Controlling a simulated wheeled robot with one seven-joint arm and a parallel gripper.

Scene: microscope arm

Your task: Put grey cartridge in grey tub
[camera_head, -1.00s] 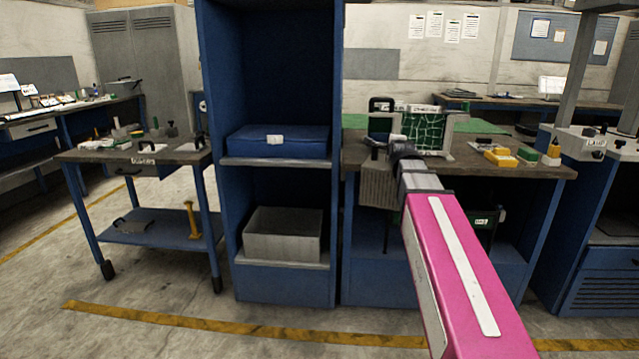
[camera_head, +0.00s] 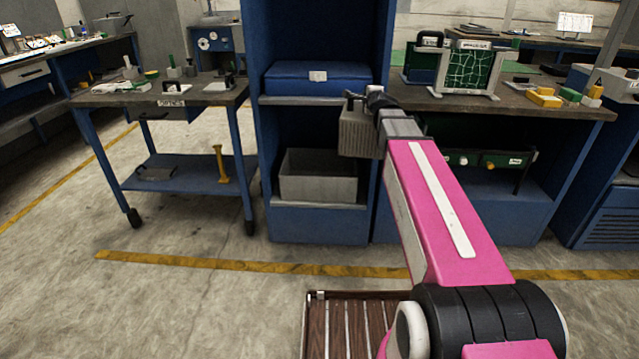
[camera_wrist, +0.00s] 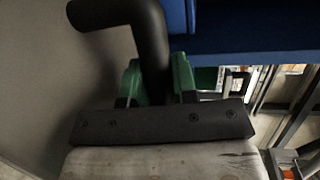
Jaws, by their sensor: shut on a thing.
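The grey cartridge (camera_head: 359,133) is a ribbed block that hangs from my gripper (camera_head: 368,96) in the head view, in front of the blue cabinet's right side. In the wrist view, my gripper's green fingertips (camera_wrist: 157,82) are shut on the cartridge's black handle (camera_wrist: 118,14). The grey tub (camera_head: 318,187) stands on the cabinet's lower shelf, open at the top. The cartridge is apart from it, higher and to the right in the picture.
The blue cabinet (camera_head: 262,190) has side walls and a middle shelf above the tub, with a blue case (camera_head: 317,80) on that shelf. A trolley (camera_head: 190,93) stands at left. A workbench (camera_head: 470,100) with several items stands at right. The floor in front is clear.

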